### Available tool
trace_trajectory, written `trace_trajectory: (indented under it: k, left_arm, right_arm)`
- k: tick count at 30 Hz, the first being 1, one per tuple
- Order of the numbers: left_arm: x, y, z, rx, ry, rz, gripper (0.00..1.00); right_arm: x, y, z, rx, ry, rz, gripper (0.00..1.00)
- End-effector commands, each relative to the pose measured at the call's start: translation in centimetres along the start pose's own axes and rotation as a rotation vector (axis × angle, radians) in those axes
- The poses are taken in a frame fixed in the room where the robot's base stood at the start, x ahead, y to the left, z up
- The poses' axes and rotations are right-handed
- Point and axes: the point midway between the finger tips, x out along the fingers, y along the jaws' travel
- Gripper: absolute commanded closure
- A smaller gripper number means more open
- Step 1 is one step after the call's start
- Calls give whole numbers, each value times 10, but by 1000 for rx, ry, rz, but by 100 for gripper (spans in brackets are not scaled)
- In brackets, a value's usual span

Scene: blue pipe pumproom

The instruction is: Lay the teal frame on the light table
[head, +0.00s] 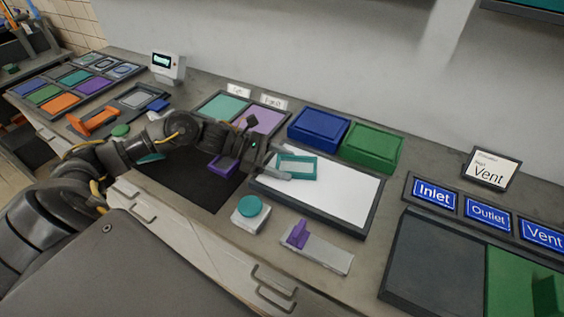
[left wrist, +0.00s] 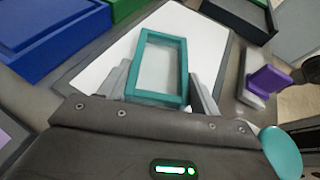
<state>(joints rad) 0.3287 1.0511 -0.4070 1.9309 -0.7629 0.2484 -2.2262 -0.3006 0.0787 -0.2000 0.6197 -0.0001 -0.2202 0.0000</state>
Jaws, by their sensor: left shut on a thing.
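The teal frame (head: 296,166) is a rectangular frame with an open middle. My left gripper (head: 283,170) is shut on its near end, and the frame is over the left part of the light table (head: 340,197), a white panel with a dark border. In the left wrist view the frame (left wrist: 183,70) sits between the two fingers (left wrist: 158,92), with the white surface (left wrist: 205,45) behind it. I cannot tell whether the frame touches the surface. My right gripper is not in view.
Blue (head: 318,129) and green (head: 372,149) boxes stand behind the light table. A teal round button (head: 250,206) and a purple lever (head: 298,234) on a plate are in front. A purple frame (head: 223,165) lies on a dark mat (head: 190,183) to the left.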

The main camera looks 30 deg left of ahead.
Motion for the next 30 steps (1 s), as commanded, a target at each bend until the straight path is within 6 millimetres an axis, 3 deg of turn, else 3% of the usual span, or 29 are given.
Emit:
trace_trajectory:
  k: [7,8,13,25,30]
  left_arm:
    - [2,0,-4,1,0,0,61]
    - [2,0,-4,0,0,0,35]
    - [1,0,-3,0,0,0,15]
    - [-2,0,4,-1,0,0,15]
    - [-30,0,-5,1,7,2,15]
  right_arm:
    - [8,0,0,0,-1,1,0]
    - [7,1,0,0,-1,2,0]
    - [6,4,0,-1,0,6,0]
    - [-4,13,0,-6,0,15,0]
    - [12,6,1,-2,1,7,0]
